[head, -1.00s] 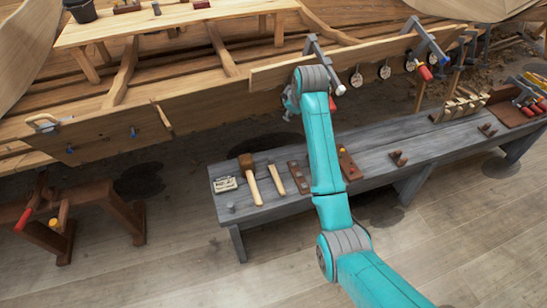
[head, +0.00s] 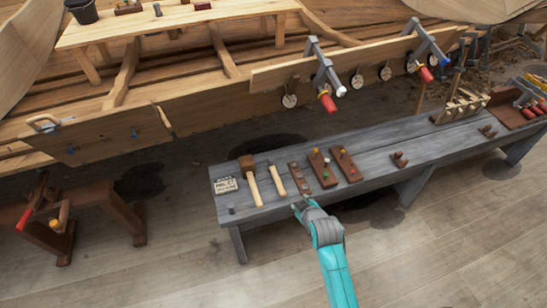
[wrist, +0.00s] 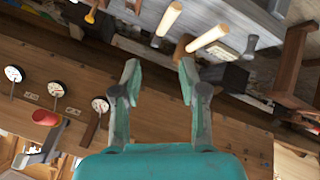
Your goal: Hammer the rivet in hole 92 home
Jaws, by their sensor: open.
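A mallet with a brown head and pale handle (head: 255,185) lies on the grey bench (head: 380,170). A smaller hammer with a pale handle (head: 276,178) lies just right of it. Both also show at the top of the wrist view, the mallet's brown head (wrist: 183,48) and the hammer's handle (wrist: 170,19). The hull plank (head: 230,105) runs behind the bench. I cannot make out the rivet or hole 92 in either view. My gripper (wrist: 158,72) is open and empty. In the head view it (head: 299,206) appears by the bench's front edge, right of the hammer.
Brown blocks with coloured dots (head: 322,167) lie right of the hammer. A written card (head: 228,186) lies at the bench's left end. Clamps with red handles (head: 327,100) and round tags (head: 357,81) hang on the plank. A brown trestle (head: 100,215) stands left. Floor in front is clear.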

